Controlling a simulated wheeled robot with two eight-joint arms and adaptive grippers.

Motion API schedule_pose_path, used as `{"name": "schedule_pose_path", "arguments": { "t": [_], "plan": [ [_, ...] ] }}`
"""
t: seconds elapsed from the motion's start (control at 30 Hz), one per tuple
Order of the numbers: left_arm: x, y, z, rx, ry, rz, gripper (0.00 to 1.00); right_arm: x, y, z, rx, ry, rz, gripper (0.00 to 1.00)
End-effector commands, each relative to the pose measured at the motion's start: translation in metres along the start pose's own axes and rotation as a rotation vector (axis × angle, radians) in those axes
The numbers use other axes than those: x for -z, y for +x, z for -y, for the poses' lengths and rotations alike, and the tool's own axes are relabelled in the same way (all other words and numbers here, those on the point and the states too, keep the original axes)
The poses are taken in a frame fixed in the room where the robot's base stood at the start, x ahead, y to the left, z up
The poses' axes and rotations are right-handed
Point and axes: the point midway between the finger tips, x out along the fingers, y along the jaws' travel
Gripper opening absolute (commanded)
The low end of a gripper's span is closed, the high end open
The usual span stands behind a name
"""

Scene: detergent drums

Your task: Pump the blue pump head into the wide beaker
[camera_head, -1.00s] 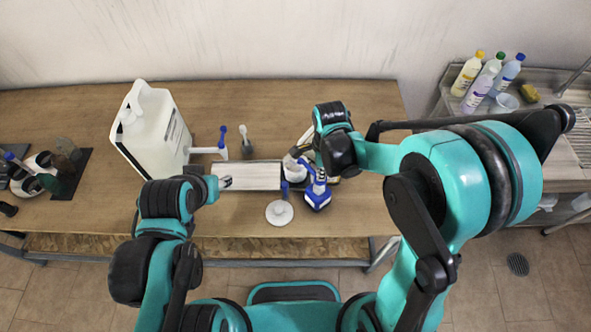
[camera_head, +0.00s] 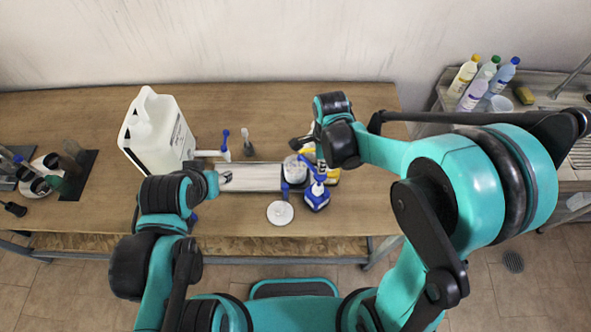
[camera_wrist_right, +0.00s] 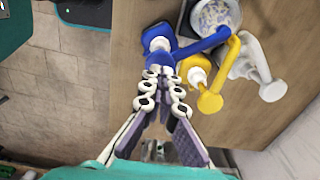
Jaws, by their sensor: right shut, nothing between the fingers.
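The blue pump head (camera_head: 318,178) sits on a blue bottle (camera_head: 316,199) near the table's front edge. In the right wrist view the pump head (camera_wrist_right: 205,43) points its spout toward the wide beaker (camera_wrist_right: 217,16), which holds pale bluish contents. The beaker (camera_head: 294,172) shows just left of the pumps in the head view. My right gripper (camera_wrist_right: 162,74) is shut with nothing between its fingers, its tips close by the blue pump's neck; contact is unclear. My left gripper (camera_head: 226,177) hovers by the pale tray; its finger opening is too small to judge.
Yellow (camera_wrist_right: 200,76) and white (camera_wrist_right: 262,72) pumps stand close beside the blue one. A pale tray (camera_head: 255,178), a white round-based object (camera_head: 280,212) and a large white drum (camera_head: 158,133) are on the table (camera_head: 240,105). The back right of the table is clear.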

Motion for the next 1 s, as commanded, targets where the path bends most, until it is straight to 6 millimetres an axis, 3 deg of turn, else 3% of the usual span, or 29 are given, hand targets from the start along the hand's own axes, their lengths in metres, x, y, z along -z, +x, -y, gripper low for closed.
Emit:
{"name": "schedule_pose_path", "arguments": {
  "t": [0.33,0.8,1.0],
  "plan": [
    [0.002,-0.003,0.0,0.0,0.0,0.0,0.46,0.0,-0.004,0.0,0.0,0.0,0.0,0.0],
    [0.022,-0.03,0.0,0.0,0.0,0.0,0.46,0.0,-0.053,0.0,0.0,0.0,0.0,0.0],
    [0.025,-0.035,0.0,0.0,0.0,0.0,0.46,0.0,-0.061,0.0,0.0,0.0,0.0,0.0]
  ]
}}
